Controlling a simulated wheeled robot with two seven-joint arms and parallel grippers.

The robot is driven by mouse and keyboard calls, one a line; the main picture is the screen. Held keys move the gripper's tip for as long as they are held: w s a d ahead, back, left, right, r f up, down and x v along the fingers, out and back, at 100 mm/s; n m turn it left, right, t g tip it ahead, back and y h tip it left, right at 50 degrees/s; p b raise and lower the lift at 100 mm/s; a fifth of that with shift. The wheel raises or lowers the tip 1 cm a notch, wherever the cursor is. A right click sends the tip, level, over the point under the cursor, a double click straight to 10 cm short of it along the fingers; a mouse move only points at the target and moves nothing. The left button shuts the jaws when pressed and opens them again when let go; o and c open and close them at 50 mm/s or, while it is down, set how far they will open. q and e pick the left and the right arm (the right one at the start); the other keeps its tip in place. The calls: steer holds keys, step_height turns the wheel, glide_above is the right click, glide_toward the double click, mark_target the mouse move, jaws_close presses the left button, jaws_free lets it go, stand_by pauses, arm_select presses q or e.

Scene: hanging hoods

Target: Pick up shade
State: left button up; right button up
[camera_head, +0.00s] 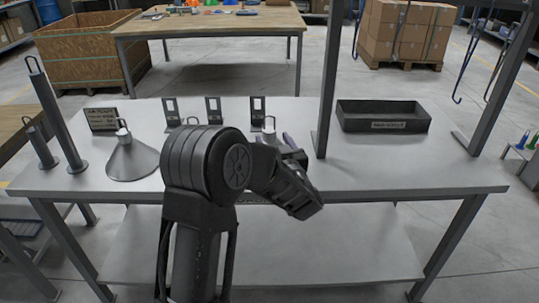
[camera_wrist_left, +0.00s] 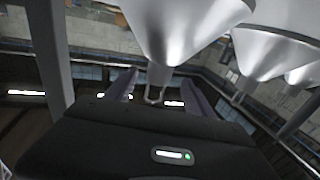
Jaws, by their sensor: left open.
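Silver cone-shaped shades with wire loops on top stand on the grey table (camera_head: 370,172). One shade (camera_head: 131,160) is in plain view at the left. Two more loops show behind my left arm, and the bodies below them are mostly hidden. My left gripper (camera_head: 290,141) is open, with purple-grey fingers by the right-hand loop. In the wrist view, the nearest shade (camera_wrist_left: 178,28) appears upside down, and its loop (camera_wrist_left: 155,96) shows between the open fingers, not held. Another shade (camera_wrist_left: 265,55) shows to its right. My right gripper is out of view.
Two dark cylinders with loops (camera_head: 58,125) (camera_head: 40,143) stand at the table's left end. A small sign (camera_head: 102,119) and several upright brackets (camera_head: 214,110) line the back. A black tray (camera_head: 383,117) is at the right, beyond a metal post (camera_head: 329,85). The table's right front is clear.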

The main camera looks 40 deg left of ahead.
mark_target(271, 137)
arm_select(q)
steer(key=x, duration=0.5)
steer(key=shift+f, duration=0.1)
stand_by(0.4)
jaws_close()
stand_by(0.5)
stand_by(0.4)
